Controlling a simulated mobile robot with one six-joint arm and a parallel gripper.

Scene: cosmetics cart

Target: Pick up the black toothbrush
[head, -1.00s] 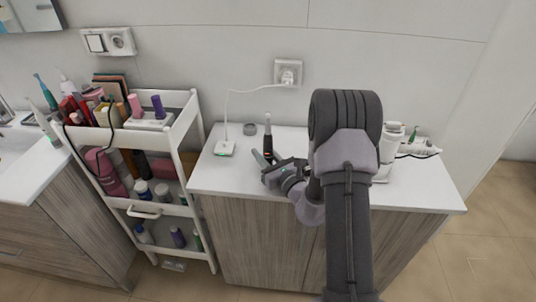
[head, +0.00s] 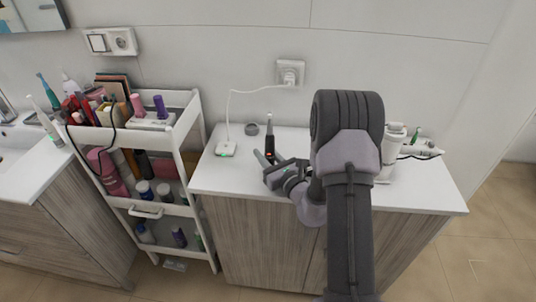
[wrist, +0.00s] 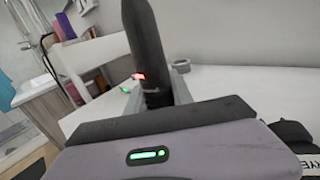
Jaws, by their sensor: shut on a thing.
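The black toothbrush (head: 269,140) stands upright on the white counter, with a lighter tip and a small red light low on its body. My gripper (head: 268,160) reaches in from the right at the toothbrush's lower part and is shut on it. In the wrist view the toothbrush (wrist: 147,45) rises between the two fingers of my gripper (wrist: 150,98), slightly tilted. Its top is cut off by the frame and its base is hidden by my gripper. I cannot tell whether it touches the counter.
The white counter (head: 215,178) also holds a white charger (head: 226,149) with a cable to the wall socket (head: 290,73) and a small grey ring (head: 251,129). White devices (head: 420,149) stand at the right. A cart (head: 183,128) full of cosmetics stands left.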

